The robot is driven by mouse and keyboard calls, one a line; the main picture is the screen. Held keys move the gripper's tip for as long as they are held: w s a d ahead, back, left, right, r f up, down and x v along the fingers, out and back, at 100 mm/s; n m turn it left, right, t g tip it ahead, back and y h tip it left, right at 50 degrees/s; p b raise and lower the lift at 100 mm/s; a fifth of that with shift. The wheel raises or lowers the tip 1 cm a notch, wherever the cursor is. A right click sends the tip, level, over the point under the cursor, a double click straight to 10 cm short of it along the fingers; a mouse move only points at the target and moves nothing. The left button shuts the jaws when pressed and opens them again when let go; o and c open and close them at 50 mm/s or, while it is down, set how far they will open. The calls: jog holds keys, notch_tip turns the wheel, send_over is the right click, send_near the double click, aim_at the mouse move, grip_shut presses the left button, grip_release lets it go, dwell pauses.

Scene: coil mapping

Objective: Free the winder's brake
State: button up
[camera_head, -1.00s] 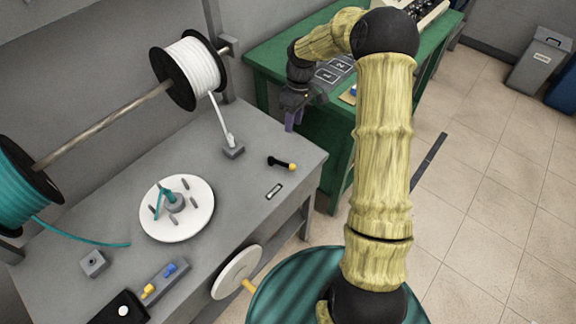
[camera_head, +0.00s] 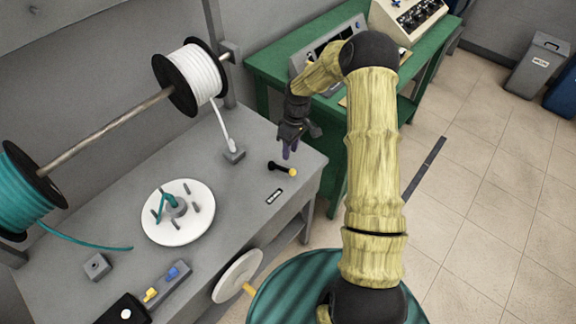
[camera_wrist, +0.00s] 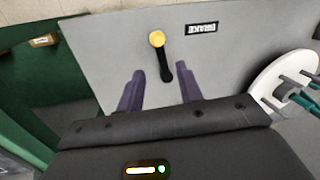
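The brake lever (camera_head: 281,167) is a short black arm with a yellow knob, lying on the grey bench top near its right end. A small BRAKE label (camera_head: 274,196) is beside it. In the wrist view the lever (camera_wrist: 164,62) has its yellow knob toward the top, with the label (camera_wrist: 202,28) to its right. My gripper (camera_head: 290,150) is just behind the lever in the head view, apart from it. In the wrist view its two purple fingers (camera_wrist: 160,88) are spread, with the lever's black end showing between and beyond them. It holds nothing.
The winder disc (camera_head: 178,212) with pegs and teal wire stands on the bench (camera_head: 110,205). A white wire runs from its spool (camera_head: 205,78) to a grey guide block (camera_head: 234,154). A crank wheel (camera_head: 238,276) is at the bench front. A green table (camera_head: 262,68) stands behind.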

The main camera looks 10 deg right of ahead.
aim_at(282, 169)
jog(key=f, duration=0.2)
jog(key=f+p, duration=0.1)
jog(key=f, duration=0.2)
jog(key=s+a+f, duration=0.1)
jog(key=f, duration=0.2)
jog(key=shift+f, duration=0.25)
grip_shut()
